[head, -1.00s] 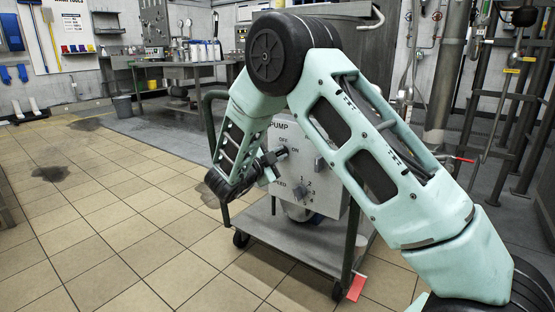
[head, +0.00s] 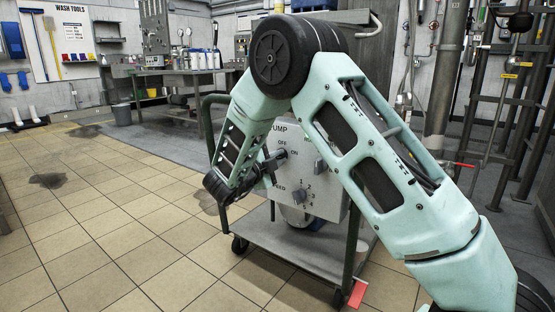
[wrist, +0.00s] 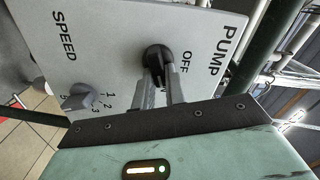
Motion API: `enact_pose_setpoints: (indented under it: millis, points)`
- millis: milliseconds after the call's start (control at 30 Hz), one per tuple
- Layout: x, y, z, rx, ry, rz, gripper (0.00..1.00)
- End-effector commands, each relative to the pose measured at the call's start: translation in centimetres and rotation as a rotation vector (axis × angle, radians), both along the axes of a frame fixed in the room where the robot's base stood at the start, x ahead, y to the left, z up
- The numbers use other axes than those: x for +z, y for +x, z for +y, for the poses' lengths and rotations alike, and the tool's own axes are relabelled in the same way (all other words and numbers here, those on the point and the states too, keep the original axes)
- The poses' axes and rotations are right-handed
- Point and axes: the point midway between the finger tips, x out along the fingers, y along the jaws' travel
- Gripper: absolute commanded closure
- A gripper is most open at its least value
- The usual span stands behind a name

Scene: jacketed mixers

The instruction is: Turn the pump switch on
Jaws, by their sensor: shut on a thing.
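The pump switch is a black rotary knob (wrist: 155,54) on a light grey panel marked PUMP, with OFF beside it in the wrist view. In the head view the switch (head: 281,154) sits under OFF and to the left of ON. My gripper (wrist: 160,92) is shut on the switch, one finger on each side of its handle. My gripper also shows in the head view (head: 270,164), at the panel's left part. The fingers cover part of the handle, so its exact angle is unclear. The ON mark is hidden in the wrist view.
A grey numbered SPEED knob (wrist: 80,97) is on the same panel. The panel stands on a wheeled cart (head: 290,250) with a dark tube frame. Tiled floor (head: 110,230) is open at the left.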

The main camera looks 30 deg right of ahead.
Motion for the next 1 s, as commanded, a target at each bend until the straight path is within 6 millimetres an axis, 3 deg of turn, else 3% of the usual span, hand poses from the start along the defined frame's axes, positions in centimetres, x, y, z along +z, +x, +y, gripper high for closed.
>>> enact_pose_setpoints:
  millis: [33, 67, 133, 433, 567, 1000]
  points:
    - [-0.2, 0.0, 0.2, 0.004, 0.004, 0.002, 1.0]
    - [-0.2, 0.0, 0.2, 0.004, 0.004, 0.002, 0.85]
    - [-0.2, 0.0, 0.2, 0.004, 0.004, 0.002, 0.65]
    - [-0.1, 0.0, 0.2, 0.002, 0.002, 0.001, 0.65]
    - [0.1, -0.3, 1.1, 0.004, 0.001, 0.001, 0.65]
    - [0.2, -3.5, 10.1, 0.008, 0.002, 0.003, 0.65]
